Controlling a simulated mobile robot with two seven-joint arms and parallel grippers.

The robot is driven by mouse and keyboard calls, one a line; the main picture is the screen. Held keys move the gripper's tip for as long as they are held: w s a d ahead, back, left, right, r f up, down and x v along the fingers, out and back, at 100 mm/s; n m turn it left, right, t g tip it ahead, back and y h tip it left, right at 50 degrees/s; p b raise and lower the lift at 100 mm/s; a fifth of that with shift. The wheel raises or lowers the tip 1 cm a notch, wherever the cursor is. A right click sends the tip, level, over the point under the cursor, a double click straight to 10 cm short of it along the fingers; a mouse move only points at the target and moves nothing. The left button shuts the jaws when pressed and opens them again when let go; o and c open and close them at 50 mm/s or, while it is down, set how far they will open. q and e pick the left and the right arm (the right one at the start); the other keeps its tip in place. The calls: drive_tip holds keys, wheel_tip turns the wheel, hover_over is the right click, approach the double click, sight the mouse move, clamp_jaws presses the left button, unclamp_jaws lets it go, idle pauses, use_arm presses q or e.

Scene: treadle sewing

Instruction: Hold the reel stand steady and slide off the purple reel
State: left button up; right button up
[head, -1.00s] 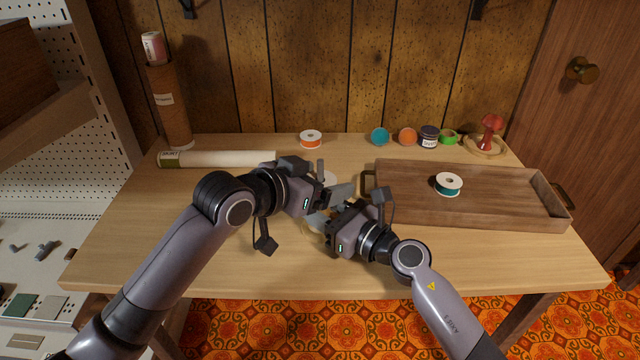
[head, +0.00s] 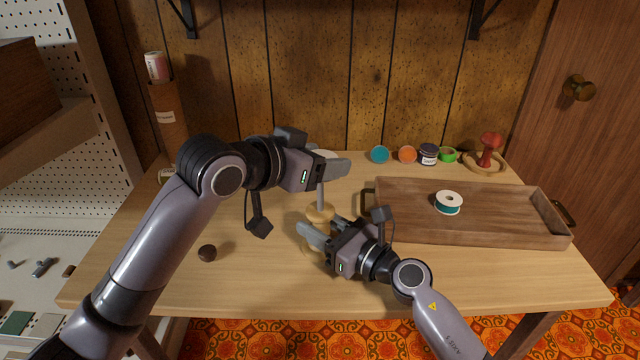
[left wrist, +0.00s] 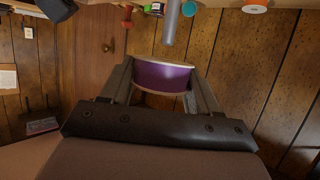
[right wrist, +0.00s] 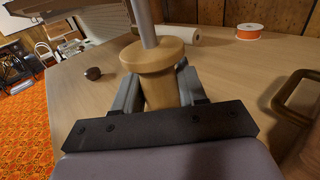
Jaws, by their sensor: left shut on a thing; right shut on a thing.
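The reel stand has a grey rod (head: 320,196) and a turned wooden base (right wrist: 155,58), and stands upright on the table. My right gripper (head: 307,238) is shut on the wooden neck below the stand's round collar. In the left wrist view the rod's end (left wrist: 171,35) shows a small gap from the reel, which appears clear above it.
A dark round knob (head: 207,253) lies on the table at left. A wooden tray (head: 400,233) with a teal reel (head: 448,203) stands at right. Several small rolls line the back.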

use_arm(q)
drive_tip(key=shift+r, duration=1.05)
use_arm(e)
drive_tip(key=o, duration=1.2)
